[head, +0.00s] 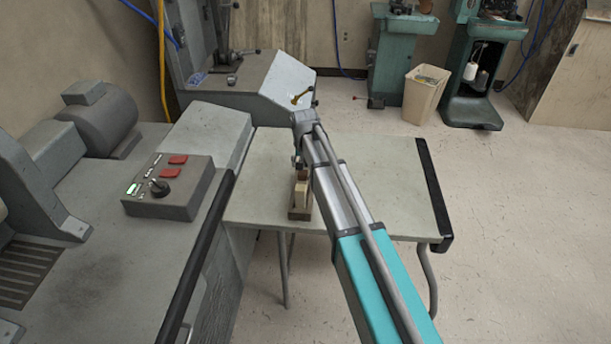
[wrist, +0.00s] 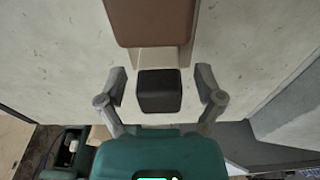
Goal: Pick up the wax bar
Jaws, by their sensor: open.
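A dark block (wrist: 158,92) lies between my fingers there. I cannot tell for certain which of these pieces is the wax bar. My gripper (wrist: 160,78) is open, with one finger on each side of the dark block and a gap on both sides. In the head view my arm partly hides this area.
The pale table (head: 390,190) is mostly bare and has a black right edge. A control box (head: 168,187) with red buttons stands on the grey machine bench at left. A grey machine (head: 250,85) stands behind the table. A bin (head: 427,92) is on the floor behind.

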